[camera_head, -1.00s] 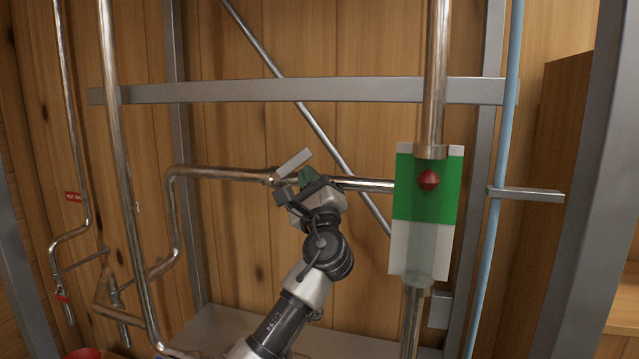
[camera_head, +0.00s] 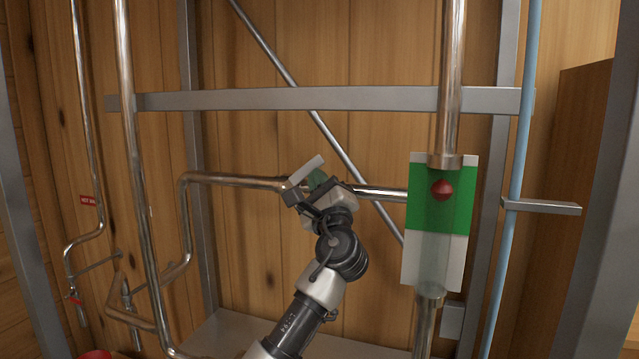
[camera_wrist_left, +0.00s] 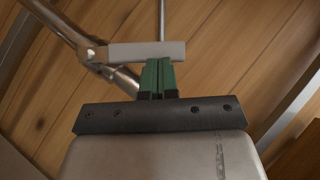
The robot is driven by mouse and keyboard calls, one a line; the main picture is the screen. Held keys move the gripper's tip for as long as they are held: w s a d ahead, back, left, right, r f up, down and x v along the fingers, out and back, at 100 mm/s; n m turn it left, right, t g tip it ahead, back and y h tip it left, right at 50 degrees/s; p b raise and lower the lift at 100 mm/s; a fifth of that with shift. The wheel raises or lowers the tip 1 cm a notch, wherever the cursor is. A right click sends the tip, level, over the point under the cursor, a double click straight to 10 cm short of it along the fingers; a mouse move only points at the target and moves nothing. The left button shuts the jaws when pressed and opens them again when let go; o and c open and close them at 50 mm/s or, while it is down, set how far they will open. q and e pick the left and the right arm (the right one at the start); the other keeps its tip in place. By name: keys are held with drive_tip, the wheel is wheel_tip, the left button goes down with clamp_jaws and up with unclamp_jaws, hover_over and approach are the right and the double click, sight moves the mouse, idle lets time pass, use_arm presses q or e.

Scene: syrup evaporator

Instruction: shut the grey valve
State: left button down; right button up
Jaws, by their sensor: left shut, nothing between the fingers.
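The grey valve's handle (camera_head: 306,173) is a light grey flat bar on the horizontal steel pipe. It slants up to the right, at an angle to the pipe. My left gripper (camera_head: 317,181) is shut and empty, with green fingers, just at the lower right side of the handle. In the left wrist view the handle (camera_wrist_left: 135,52) lies across the tips of the shut fingers (camera_wrist_left: 157,75). They touch or nearly touch; I cannot tell which. The valve body is partly hidden behind my gripper. My right gripper is not in view.
A sight tube on a green and white plate (camera_head: 458,210), with a red ball (camera_head: 442,189), stands right of my arm. A blue pipe (camera_head: 522,130) and a grey bracket (camera_head: 545,207) are further right. Vertical steel pipes (camera_head: 130,130) stand left, and a grey crossbar (camera_head: 300,99) runs above.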

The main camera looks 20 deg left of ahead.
sight(310, 162)
use_arm(q)
drive_tip(key=shift+r, duration=0.1)
drive_tip(key=r+n+g, duration=0.1)
drive_tip(key=n, duration=0.1)
drive_tip(key=a+r+n+g+p, duration=0.1)
drive_tip(key=n+g, duration=0.1)
drive_tip(key=r+n+g+y, duration=0.1)
drive_tip(key=shift+a+r+n+g, duration=0.2)
drive_tip(key=shift+a+n+g, duration=0.1)
drive_tip(key=shift+a+n, duration=0.1)
drive_tip(key=shift+w+a+r+p, duration=0.1)
drive_tip(key=shift+a+r+p, duration=0.3)
drive_tip(key=shift+a, duration=0.4)
drive_tip(key=shift+a+r+p, duration=0.3)
drive_tip(key=shift+a+r, duration=0.2)
drive_tip(key=shift+a, duration=0.4)
